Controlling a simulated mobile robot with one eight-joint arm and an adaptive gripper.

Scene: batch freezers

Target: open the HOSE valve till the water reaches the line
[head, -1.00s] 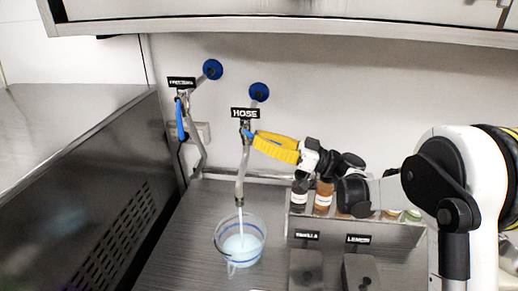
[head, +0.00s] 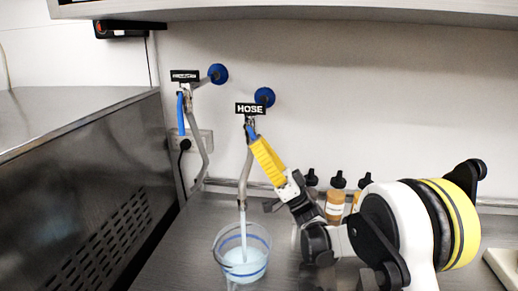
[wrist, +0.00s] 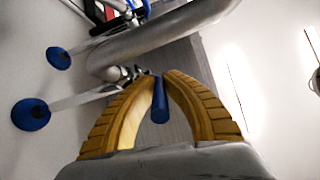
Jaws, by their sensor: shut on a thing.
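The HOSE label (head: 251,109) hangs above a metal valve with a blue lever (head: 251,132). My gripper (head: 256,143), with yellow fingers, is shut on this lever, which points steeply down to the right. In the wrist view the blue lever (wrist: 160,104) sits between the two ribbed fingers (wrist: 158,88). The grey hose (head: 243,178) hangs below the valve. A pale stream runs from it into a clear jug (head: 226,240) with blue bands. Pale blue water (head: 246,266) fills the jug's lower part, below the upper band; its exact level against the line is unclear.
A second valve with a blue lever (head: 181,112) and a blurred label stands to the left. Several dark-capped bottles (head: 336,198) stand behind my arm. A steel cabinet (head: 90,190) with vents borders the counter on the left. A shelf edge (head: 300,10) runs overhead.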

